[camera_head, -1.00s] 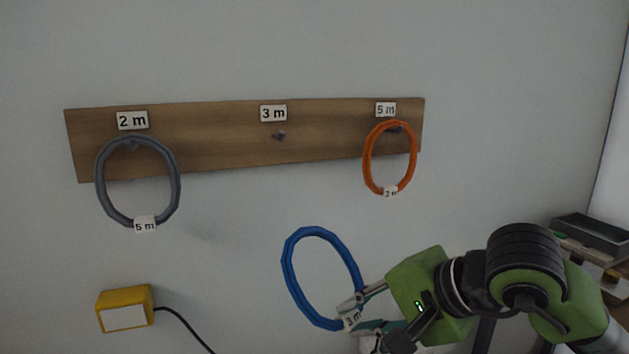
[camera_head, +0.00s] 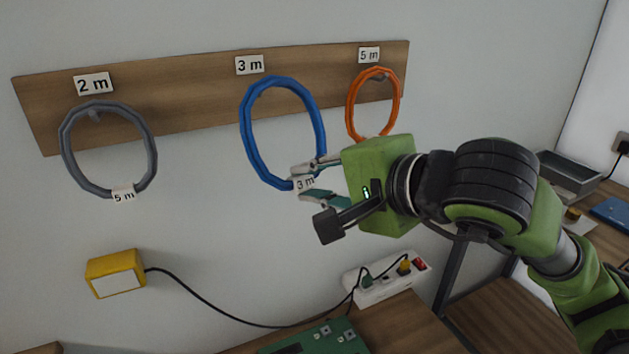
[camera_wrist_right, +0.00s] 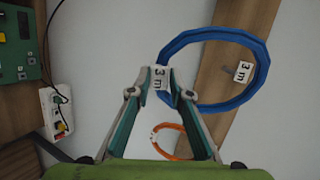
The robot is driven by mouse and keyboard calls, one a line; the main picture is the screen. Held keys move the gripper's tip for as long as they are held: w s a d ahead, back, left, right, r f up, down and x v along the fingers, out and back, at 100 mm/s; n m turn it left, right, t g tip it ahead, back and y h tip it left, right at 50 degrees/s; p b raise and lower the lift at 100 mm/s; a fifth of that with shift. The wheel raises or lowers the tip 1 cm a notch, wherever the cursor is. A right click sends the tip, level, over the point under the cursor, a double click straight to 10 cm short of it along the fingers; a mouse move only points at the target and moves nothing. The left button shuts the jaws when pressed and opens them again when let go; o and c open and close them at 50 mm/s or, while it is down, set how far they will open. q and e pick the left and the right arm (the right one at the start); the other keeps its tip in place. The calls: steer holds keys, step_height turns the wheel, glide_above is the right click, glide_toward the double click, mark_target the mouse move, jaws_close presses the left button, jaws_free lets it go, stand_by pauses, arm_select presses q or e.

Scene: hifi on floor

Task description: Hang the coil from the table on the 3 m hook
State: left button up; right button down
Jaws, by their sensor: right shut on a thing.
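The blue coil (camera_head: 249,141) with a 3 m tag (camera_head: 305,184) is held up in front of the wooden board (camera_head: 200,105), below the 3 m label (camera_head: 249,65). My right gripper (camera_head: 312,180) is shut on the coil at its lower right, by the tag. In the right wrist view my right gripper (camera_wrist_right: 157,92) grips the coil (camera_wrist_right: 262,65) at its tag, and the 3 m hook (camera_wrist_right: 226,72) shows inside the ring. I cannot tell whether the coil touches the hook. My left gripper is not in view.
A grey coil (camera_head: 66,155) tagged 5 m hangs under the 2 m label (camera_head: 94,84). An orange coil (camera_head: 351,102) hangs under the 5 m label (camera_head: 369,55), close right of the blue coil. Below are a yellow box (camera_head: 115,273), a power strip (camera_head: 385,282) and a green board (camera_head: 318,340).

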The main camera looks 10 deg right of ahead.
steer(key=w+a+f, duration=0.2)
steer(key=w+a, duration=0.1)
steer(key=w, duration=0.6)
steer(key=shift+f, duration=0.15)
stand_by(0.9)
stand_by(0.6)
steer(key=c, duration=1.8)
jaws_free()
steer(key=shift+o, duration=0.2)
steer(key=shift+f, duration=0.1)
